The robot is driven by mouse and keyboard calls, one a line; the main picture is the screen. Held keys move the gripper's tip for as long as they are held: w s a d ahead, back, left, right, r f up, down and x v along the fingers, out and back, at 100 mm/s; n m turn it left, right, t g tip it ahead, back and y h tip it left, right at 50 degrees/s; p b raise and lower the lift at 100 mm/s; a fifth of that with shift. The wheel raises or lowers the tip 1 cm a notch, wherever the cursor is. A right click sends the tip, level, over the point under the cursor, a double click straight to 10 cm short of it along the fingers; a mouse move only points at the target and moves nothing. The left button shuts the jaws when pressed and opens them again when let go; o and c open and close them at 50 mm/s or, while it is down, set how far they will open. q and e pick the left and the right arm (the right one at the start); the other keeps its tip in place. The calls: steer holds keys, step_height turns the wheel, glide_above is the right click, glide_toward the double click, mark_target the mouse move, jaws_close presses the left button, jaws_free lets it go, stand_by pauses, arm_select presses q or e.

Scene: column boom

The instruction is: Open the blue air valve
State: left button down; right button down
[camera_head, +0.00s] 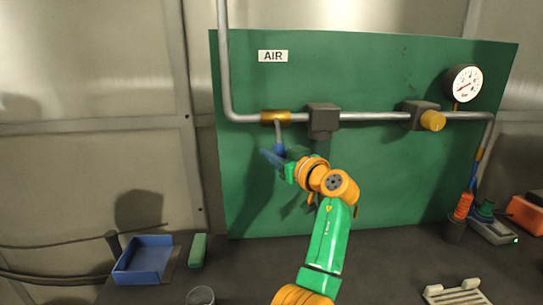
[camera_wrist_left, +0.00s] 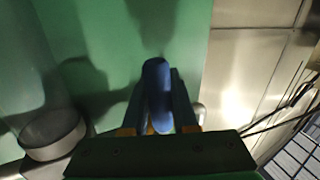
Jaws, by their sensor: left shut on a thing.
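The blue air valve has a brass body (camera_head: 276,117) on the grey pipe, below the AIR sign on the green panel. Its blue handle (camera_head: 270,157) hangs below the body on a grey stem. My left gripper (camera_head: 283,165) is at the handle, coming from the lower right. In the left wrist view the blue handle (camera_wrist_left: 157,84) stands between the two fingers of the left gripper (camera_wrist_left: 159,108), which is shut on it. Part of the handle is hidden by the fingers. My right gripper is not in view.
A dark pipe block (camera_head: 323,118) is right of the valve. A yellow knob (camera_head: 432,121) and a pressure gauge (camera_head: 463,83) are farther right. On the bench are a blue tray (camera_head: 146,262), a green block (camera_head: 198,250) and a beige rack (camera_head: 455,293).

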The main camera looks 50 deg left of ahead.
arm_select(q)
steer(key=shift+w+d+r+n+t+h+p, duration=0.15)
steer(key=shift+w+d+r+n+h+p, duration=0.1)
steer(key=shift+w+d+n+h+p, duration=0.7)
steer(key=shift+w+d+r+n+t+h+p, duration=0.25)
steer(key=shift+w+n, duration=0.35)
steer(key=shift+n, duration=0.75)
steer(key=c, duration=0.7)
jaws_free()
steer(key=shift+f, duration=0.1)
steer(key=b+v, duration=0.3)
steer(key=v, duration=0.4)
steer(key=shift+w, duration=0.1)
